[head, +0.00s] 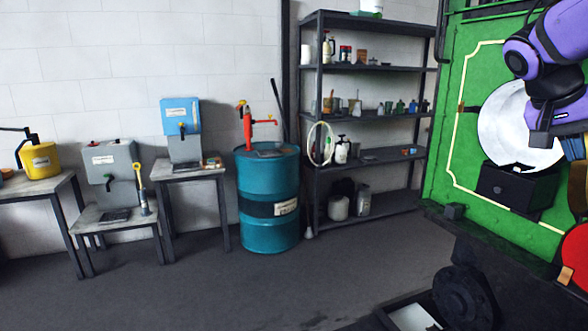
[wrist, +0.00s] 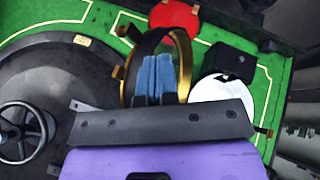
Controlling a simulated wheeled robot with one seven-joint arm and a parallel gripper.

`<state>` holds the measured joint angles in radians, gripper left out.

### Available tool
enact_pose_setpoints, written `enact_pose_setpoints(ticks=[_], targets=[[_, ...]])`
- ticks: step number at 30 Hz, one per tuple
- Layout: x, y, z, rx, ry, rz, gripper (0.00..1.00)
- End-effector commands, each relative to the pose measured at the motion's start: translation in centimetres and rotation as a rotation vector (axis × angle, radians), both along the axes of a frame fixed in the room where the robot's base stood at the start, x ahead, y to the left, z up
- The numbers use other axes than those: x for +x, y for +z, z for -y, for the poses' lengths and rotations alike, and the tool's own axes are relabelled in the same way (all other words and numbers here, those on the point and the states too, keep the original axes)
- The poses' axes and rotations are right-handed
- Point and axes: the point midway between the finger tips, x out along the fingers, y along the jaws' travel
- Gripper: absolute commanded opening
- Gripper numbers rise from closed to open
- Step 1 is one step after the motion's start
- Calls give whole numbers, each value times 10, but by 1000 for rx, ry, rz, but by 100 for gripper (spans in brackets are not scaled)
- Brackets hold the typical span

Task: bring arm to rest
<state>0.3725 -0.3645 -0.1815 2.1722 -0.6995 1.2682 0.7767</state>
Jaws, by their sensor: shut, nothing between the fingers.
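My gripper (head: 573,148) is at the right edge of the head view, below my purple arm and in front of the green tram side (head: 455,150). In the wrist view my gripper (wrist: 153,80) has its two blue fingers pressed together with nothing between them. Behind the fingers is a dark ring with a brass rim (wrist: 184,55); I cannot tell whether they touch it. A white disc (head: 500,115) is on the green side, just left of my gripper, with a black box (head: 515,187) below it. Both also show in the wrist view, the disc (wrist: 212,92) and the box (wrist: 231,62).
A red round part (head: 576,250) sits low at the right. A black handwheel (wrist: 22,132) is at the left of the wrist view. A shelf rack (head: 365,115), a teal drum (head: 268,195) and small tables (head: 190,172) stand along the wall. The floor before them is clear.

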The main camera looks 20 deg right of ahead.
Motion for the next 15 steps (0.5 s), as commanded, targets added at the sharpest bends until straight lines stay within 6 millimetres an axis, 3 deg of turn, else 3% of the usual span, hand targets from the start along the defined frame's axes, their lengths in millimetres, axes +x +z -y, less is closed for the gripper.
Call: enact_pose_setpoints(ticks=[5,8,12,15], targets=[[18,-25,-77,141,335,67,0],[22,-43,-135,229,591,116,0],[17,-63,-204,312,902,183,0],[10,-74,-238,344,1061,222,0]])
